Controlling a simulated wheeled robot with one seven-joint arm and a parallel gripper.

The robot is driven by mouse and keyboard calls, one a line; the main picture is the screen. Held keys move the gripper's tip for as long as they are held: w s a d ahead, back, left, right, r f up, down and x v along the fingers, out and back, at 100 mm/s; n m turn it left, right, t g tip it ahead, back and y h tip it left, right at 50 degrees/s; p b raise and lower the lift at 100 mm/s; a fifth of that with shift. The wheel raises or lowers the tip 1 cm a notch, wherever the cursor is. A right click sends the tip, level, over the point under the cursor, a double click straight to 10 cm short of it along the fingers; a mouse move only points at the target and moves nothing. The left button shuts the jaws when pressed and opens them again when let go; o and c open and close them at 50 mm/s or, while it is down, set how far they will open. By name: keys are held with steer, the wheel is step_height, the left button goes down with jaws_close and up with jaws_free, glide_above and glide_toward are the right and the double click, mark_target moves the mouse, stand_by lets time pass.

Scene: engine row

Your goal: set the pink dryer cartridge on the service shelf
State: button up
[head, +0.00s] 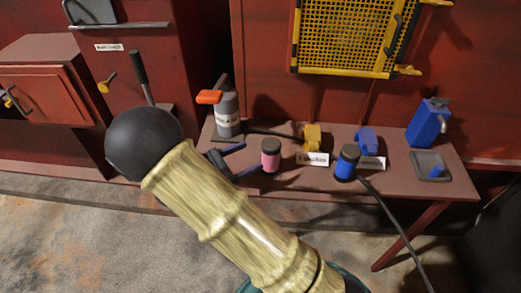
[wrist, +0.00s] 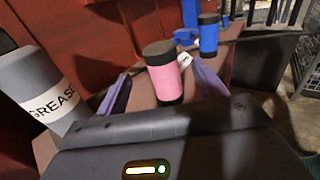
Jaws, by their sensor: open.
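The pink dryer cartridge (head: 271,156), with black ends, stands upright on the maroon service shelf (head: 440,192). In the wrist view the cartridge (wrist: 163,75) is ahead, in line with the gap between my fingers. My gripper (head: 252,156) is open and low over the shelf, its blue-purple fingers pointing at the cartridge. In the wrist view my gripper (wrist: 160,92) shows one finger on each side of the gap. Nothing is held. Whether the fingertips reach past the near side of the cartridge, I cannot tell.
A grey grease canister (head: 228,112) with an orange top stands left of the cartridge. A blue cartridge (head: 347,163), a yellow bracket (head: 312,137), a blue bracket (head: 367,141), a blue can (head: 428,123) and a grey tray (head: 431,166) are to the right. A dark hose hangs over the front edge.

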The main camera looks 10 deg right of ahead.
steer(key=v, duration=0.4)
